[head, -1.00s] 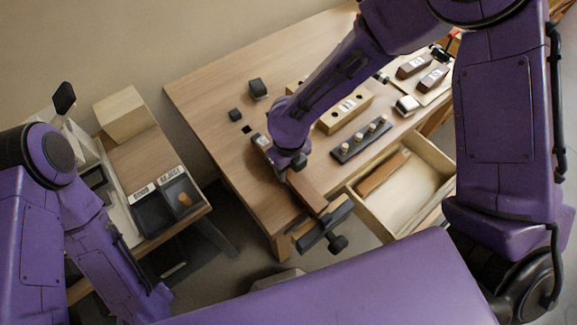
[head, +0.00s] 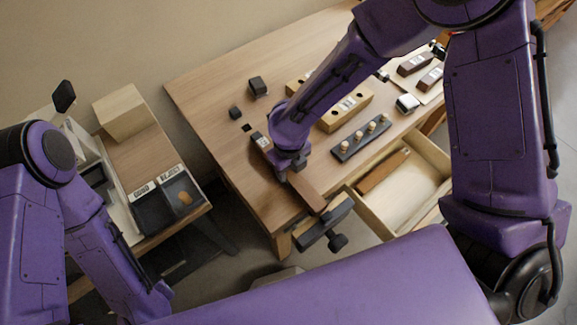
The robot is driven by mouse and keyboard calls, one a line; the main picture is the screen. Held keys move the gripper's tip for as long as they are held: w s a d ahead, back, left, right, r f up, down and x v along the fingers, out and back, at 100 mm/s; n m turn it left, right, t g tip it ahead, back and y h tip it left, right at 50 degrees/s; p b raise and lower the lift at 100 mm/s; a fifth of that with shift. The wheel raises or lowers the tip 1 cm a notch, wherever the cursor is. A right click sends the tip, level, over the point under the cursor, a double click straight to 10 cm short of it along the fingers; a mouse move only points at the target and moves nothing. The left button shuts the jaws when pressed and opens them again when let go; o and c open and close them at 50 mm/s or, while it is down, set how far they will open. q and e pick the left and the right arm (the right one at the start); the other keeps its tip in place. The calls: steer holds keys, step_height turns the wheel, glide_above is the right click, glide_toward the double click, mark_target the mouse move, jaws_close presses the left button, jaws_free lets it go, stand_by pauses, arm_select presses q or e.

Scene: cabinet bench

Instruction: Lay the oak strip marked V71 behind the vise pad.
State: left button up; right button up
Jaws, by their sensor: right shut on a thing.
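My right gripper (head: 291,168) is shut on a brown wooden strip (head: 306,191) above the bench's front corner. The strip runs from the jaws down toward the dark vise (head: 316,235) on the bench edge, its far end close to the vise's back side. I cannot tell whether it touches the vise or the bench top, and no V71 mark can be read on it. The vise pad cannot be made out clearly. My left arm comes in at the left, but its gripper does not show.
An open drawer (head: 436,152) right of the vise holds another brown strip (head: 383,172). A dark rack with pegs (head: 361,137) and a drilled wooden block (head: 345,107) stand behind. Small dark blocks (head: 257,87) lie farther left. Good and reject bins (head: 153,214) are on the side table.

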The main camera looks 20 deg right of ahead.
steer(key=shift+f, duration=0.2)
stand_by(0.6)
steer(key=o, duration=1.4)
steer(key=shift+o, duration=0.2)
step_height(320, 180, up, 7)
steer(key=p, duration=0.8)
steer(key=shift+r, duration=0.1)
